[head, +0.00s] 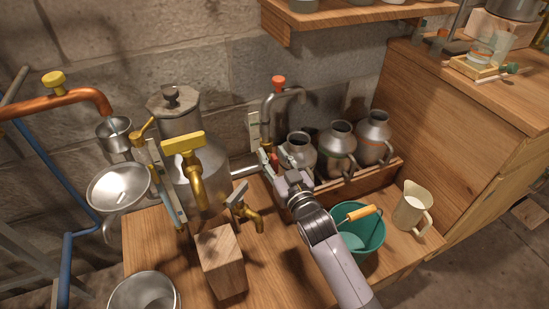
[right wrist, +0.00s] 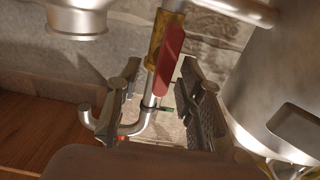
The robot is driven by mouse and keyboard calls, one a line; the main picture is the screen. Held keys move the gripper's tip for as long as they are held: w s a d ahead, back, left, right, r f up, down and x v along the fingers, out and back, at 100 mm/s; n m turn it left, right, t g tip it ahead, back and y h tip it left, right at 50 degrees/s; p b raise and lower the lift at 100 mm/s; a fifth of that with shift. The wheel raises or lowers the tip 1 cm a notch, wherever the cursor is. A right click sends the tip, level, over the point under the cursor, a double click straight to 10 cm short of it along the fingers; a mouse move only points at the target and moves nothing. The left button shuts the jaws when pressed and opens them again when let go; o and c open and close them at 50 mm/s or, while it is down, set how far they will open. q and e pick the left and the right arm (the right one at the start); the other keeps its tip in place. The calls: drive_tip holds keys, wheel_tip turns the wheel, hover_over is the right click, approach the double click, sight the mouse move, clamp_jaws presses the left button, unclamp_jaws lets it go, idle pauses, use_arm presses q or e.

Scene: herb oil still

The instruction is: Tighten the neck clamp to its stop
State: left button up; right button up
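The metal still (head: 205,180) stands on the wooden bench, with a knobbed lid (head: 172,98) on top. I cannot pick out the neck clamp for certain; a brass lever (head: 144,129) shows beside the still's neck. My right gripper (head: 279,160) is right of the still, near the gooseneck tap's pipe. In the right wrist view its fingers (right wrist: 162,108) are spread apart. A red lever on a brass body (right wrist: 169,55) lies on a metal pipe and shows between and beyond them. I cannot tell whether either finger touches it. My left gripper is out of view.
Several metal cans (head: 338,145) stand in a wooden crate right of my gripper. A green bucket (head: 362,236), cream jug (head: 412,208) and wooden block (head: 222,262) are on the bench. A brass tap with a large yellow handle (head: 183,143) is in front of the still.

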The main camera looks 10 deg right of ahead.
drive_tip(key=shift+c, duration=0.4)
clamp_jaws()
